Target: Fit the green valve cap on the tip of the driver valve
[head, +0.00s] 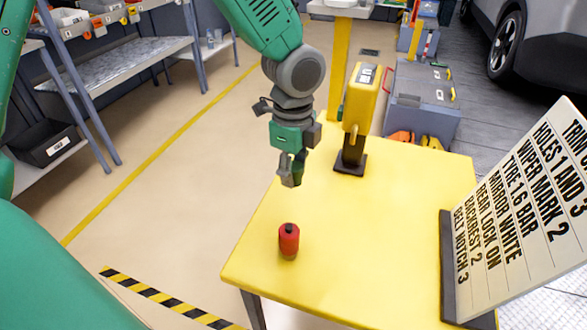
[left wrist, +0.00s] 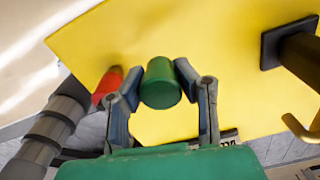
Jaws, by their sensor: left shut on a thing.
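My left gripper (head: 290,178) hangs above the left part of the yellow table, fingers pointing down. In the left wrist view its two fingers are closed on the green valve cap (left wrist: 161,84), one on each side. In the head view the cap is hard to make out between the fingers. A red cylinder with a black stub on top (head: 289,241) stands upright on the table, nearer me than the gripper and apart from it. It also shows in the left wrist view (left wrist: 106,86), partly behind a finger. I cannot tell which thing is the driver valve. My right gripper is not in view.
The yellow table (head: 400,235) is mostly clear. A yellow device on a black stand (head: 357,115) stands behind and right of the gripper. A lettered sign (head: 520,210) stands at the right edge. A grey car (head: 530,45) and grey shelves (head: 120,72) are farther off.

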